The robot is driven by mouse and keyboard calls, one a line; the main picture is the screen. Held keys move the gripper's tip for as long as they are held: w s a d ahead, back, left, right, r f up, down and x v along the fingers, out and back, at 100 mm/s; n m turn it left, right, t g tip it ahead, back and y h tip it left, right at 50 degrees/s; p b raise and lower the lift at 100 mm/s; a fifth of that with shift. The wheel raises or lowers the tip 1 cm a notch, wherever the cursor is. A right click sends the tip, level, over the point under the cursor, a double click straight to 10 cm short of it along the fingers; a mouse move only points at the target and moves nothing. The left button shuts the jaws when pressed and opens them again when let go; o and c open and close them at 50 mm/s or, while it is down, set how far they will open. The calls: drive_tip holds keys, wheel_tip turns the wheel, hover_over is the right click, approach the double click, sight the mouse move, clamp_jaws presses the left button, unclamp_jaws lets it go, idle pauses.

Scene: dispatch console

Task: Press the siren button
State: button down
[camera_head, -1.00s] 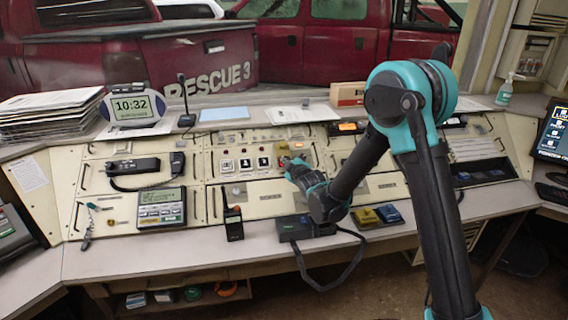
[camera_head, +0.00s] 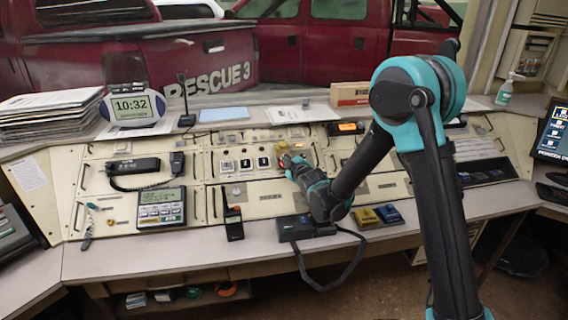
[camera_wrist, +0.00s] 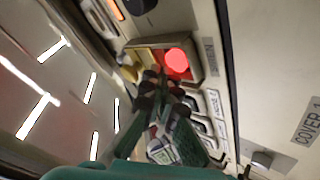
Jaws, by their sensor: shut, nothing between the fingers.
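A round, glowing red button (camera_wrist: 176,60) sits in a square, yellow-edged housing in the wrist view. In the wrist view my gripper's fingertips (camera_wrist: 160,76) are together and empty, just beside the red button. I cannot tell whether they touch it. In the head view my gripper hides much of the area around the button.
A handheld radio (camera_head: 233,223) stands on the desk ledge. A dark box (camera_head: 305,227) with a strap lies below my gripper. Pull handles stick out from the panel.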

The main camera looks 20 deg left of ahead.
drive_tip(key=shift+s+r, duration=0.1)
drive_tip(key=shift+r, duration=0.1)
drive_tip(key=shift+s+d+r, duration=0.25)
drive_tip(key=shift+s+r, duration=0.15)
drive_tip(key=shift+r, duration=0.3)
drive_tip(key=shift+s+d+r, duration=0.25)
drive_tip(key=shift+s+r, duration=0.1)
drive_tip(key=shift+r, duration=0.3)
drive_tip(key=shift+s+d+r, duration=0.25)
drive_tip(key=shift+s+r, duration=0.15)
drive_tip(key=shift+r, duration=0.3)
